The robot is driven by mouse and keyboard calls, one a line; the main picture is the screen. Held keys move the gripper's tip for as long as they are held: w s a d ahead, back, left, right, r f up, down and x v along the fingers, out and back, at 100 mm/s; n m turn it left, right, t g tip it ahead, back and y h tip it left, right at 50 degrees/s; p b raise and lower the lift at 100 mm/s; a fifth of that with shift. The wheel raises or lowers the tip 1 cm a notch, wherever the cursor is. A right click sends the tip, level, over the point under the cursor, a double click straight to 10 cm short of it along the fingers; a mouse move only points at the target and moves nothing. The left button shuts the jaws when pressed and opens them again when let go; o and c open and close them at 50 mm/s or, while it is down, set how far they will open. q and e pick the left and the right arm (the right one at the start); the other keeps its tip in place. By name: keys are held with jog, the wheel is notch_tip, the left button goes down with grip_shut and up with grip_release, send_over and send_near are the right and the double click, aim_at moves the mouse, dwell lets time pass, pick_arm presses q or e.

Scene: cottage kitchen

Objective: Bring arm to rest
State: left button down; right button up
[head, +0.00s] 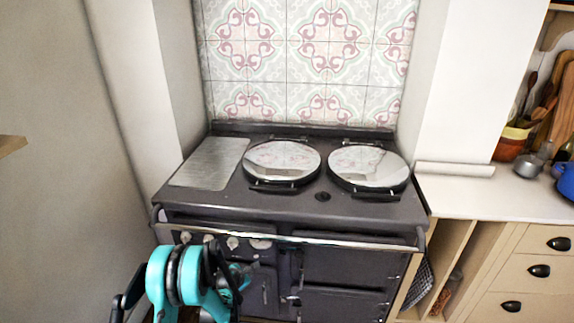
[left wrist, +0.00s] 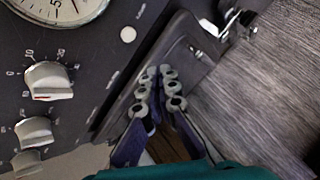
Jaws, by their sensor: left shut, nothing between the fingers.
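My left gripper (left wrist: 160,88) shows in the left wrist view with its two fingers together, shut and empty, in front of the dark stove's knob panel. In the head view my left arm (head: 180,278), teal and black, is bent low in front of the left part of the stove (head: 350,208). The gripper end there is partly hidden by the arm's own links. My right arm and gripper are in neither view.
The stove has two round lids (head: 368,166), a metal plate (head: 210,163) and a front rail (head: 300,238). Knobs (left wrist: 48,80) are close to the left fingers. A counter (head: 490,195) with drawers stands right. Wood-grained floor (left wrist: 265,95) shows beside the stove in the wrist view.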

pick_arm(q)
jog(key=s+d+r+m, duration=0.1)
jog(key=s+r+m, duration=0.55)
jog(key=r, duration=0.55)
jog(key=s+d+r+m, duration=0.2)
jog(key=s+r+m, duration=0.45)
jog(key=r, duration=0.45)
jog(key=s+r+m, duration=0.2)
jog(key=s+m, duration=0.5)
jog(key=s, duration=0.3)
jog(key=s+d+r+m+g+y, duration=0.1)
jog(key=s+r+m, duration=0.1)
jog(key=s+m, duration=0.5)
jog(key=s, duration=0.4)
jog(key=shift+r+g, duration=0.3)
